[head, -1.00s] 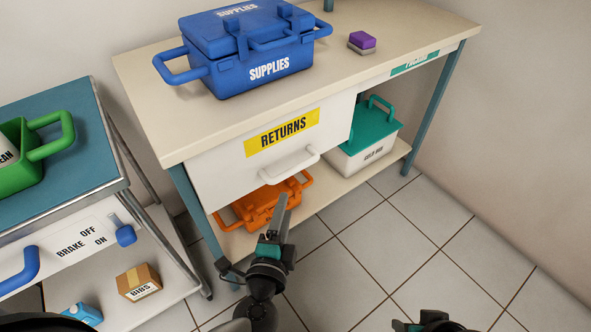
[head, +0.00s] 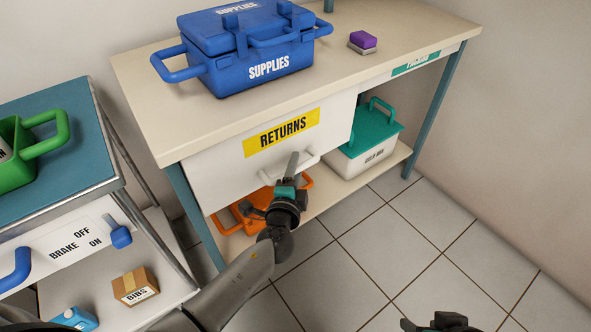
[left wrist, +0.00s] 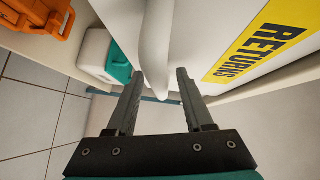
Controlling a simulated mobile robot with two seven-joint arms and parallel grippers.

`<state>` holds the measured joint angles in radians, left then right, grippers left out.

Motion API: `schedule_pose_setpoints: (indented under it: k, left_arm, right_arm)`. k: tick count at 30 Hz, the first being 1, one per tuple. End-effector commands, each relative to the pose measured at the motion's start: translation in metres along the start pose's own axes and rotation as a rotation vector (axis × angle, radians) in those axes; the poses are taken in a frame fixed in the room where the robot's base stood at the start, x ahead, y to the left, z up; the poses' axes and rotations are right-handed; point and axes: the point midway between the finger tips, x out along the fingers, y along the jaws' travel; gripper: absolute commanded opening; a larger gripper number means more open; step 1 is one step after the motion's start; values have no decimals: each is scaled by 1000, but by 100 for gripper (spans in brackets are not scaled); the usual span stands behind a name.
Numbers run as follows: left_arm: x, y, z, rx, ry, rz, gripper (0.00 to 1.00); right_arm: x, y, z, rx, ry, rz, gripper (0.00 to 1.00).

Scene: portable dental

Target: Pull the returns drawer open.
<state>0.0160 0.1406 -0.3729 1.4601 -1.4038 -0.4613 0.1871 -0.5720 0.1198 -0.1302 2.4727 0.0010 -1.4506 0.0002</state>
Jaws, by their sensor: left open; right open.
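The returns drawer (head: 225,175) has a white front with a yellow RETURNS label (head: 282,132). It sits under the beige tabletop and looks shut. Its white bar handle (head: 308,156) is partly hidden behind my left gripper (head: 290,168). In the left wrist view, my left gripper (left wrist: 160,85) is open, with the handle (left wrist: 155,45) between its two fingers; I cannot tell whether either finger touches it. The label (left wrist: 262,40) shows at right there. My right gripper (head: 440,320) is open and low at the bottom edge, away from the drawer, partly cut off.
A blue SUPPLIES box (head: 250,70) and a purple sponge (head: 362,40) stand on the tabletop (head: 180,110). An orange box (head: 240,215) and a teal-lidded box (head: 365,140) sit on the lower shelf. A cart (head: 60,175) stands at left. The tiled floor in front is clear.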

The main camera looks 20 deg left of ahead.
Motion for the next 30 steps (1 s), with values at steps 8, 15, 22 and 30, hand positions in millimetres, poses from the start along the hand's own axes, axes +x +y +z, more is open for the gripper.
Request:
schedule_pose_setpoints:
  k: [8, 15, 22, 30]
  left_arm:
    - [1, 0, 0, 0, 0, 1, 51]
    - [1, 0, 0, 0, 0, 0, 24]
    - [0, 0, 0, 0, 0, 0, 0]
    - [0, 0, 0, 0, -1, 0, 0]
  right_arm:
    - [0, 0, 0, 0, 0, 0, 50]
    - [0, 0, 0, 0, 0, 0, 50]
    - [0, 0, 0, 0, 1, 0, 50]
    - [0, 0, 0, 0, 1, 0, 50]
